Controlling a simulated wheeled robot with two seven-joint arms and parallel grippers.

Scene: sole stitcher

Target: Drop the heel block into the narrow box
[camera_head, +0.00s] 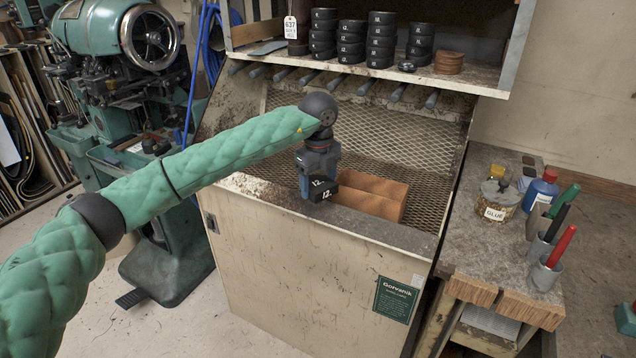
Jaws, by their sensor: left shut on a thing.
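The heel block (331,191), a small black block with "12" on it in white, is in my left gripper (315,190). The gripper is shut on it and holds it at the front edge of the bench's mesh bay. A narrow orange-brown box (382,190) lies just right of and behind the block, its long side along the bench front. The block and gripper hide the box's left end. I cannot tell whether the block is above the box or in front of it. My right gripper is not in view.
A shelf (390,75) above holds stacks of black heel pieces (352,40). Several tool handles (310,78) hang under it. The right worktop (482,240) carries a glue jar (496,200), a blue bottle (541,189) and cups with markers (546,272). A green machine (125,60) stands left.

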